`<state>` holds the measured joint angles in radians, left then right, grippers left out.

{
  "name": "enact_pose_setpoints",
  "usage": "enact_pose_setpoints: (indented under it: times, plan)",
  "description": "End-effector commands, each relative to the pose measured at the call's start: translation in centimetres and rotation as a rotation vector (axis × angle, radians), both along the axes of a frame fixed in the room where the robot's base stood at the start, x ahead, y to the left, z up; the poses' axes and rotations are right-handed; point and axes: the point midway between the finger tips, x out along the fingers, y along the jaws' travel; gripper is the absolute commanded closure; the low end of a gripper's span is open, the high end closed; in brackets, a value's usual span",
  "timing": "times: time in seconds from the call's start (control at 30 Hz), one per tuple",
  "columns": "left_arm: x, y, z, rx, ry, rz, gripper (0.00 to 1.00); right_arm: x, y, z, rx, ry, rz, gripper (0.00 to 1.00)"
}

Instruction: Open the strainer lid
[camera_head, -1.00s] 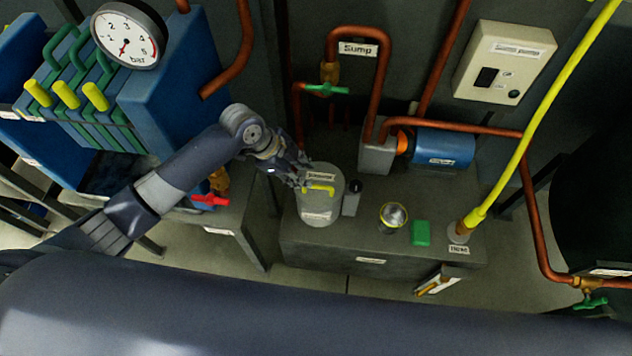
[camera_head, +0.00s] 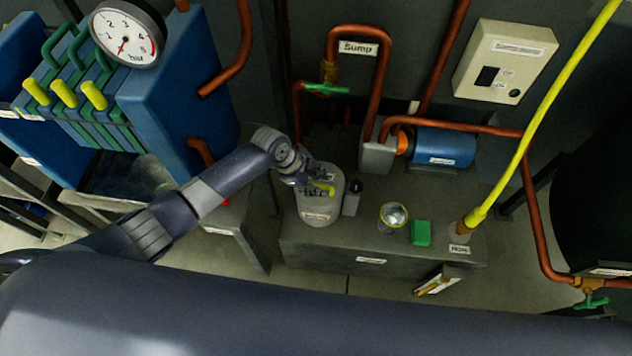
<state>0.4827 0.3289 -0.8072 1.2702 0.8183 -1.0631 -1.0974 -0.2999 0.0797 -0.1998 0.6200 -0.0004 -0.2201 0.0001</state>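The strainer is a grey cylinder (camera_head: 319,217) with a label on its front, standing at the left end of the grey tank top. The lid appears to sit on the strainer. My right gripper is not in view.
A small dark-topped post (camera_head: 353,196) stands close to the strainer's right. A glass cup (camera_head: 393,217) and a green block (camera_head: 421,233) stand farther right on the tank top (camera_head: 330,246). Copper pipes and a blue pump (camera_head: 445,148) are behind. A blue plate press (camera_head: 180,100) stands left.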

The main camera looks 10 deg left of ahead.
Motion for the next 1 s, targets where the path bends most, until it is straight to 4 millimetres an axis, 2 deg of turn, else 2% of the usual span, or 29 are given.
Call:
enact_pose_setpoints:
  times: [0.3, 0.37, 0.43, 0.47, 0.77, 1.0]
  plan:
    - [0.1, -0.1, -0.2, 0.000, -0.001, 0.000, 0.69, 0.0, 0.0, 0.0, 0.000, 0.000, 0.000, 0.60]
    - [0.1, 0.0, -0.2, 0.000, -0.001, 0.000, 0.80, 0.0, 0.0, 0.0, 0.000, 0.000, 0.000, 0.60]
    - [0.1, -0.1, -0.2, 0.000, -0.001, 0.000, 0.96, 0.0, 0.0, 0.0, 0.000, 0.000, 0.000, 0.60]
    - [0.1, 0.0, -0.2, 0.000, -0.001, 0.000, 1.00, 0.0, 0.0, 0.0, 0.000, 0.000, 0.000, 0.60]
    - [0.2, 0.0, -0.1, 0.001, 0.010, 0.000, 1.00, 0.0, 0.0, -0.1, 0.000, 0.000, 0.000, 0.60]
    - [1.1, -0.1, 1.0, -0.001, 0.097, 0.001, 1.00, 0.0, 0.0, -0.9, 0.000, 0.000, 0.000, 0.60]
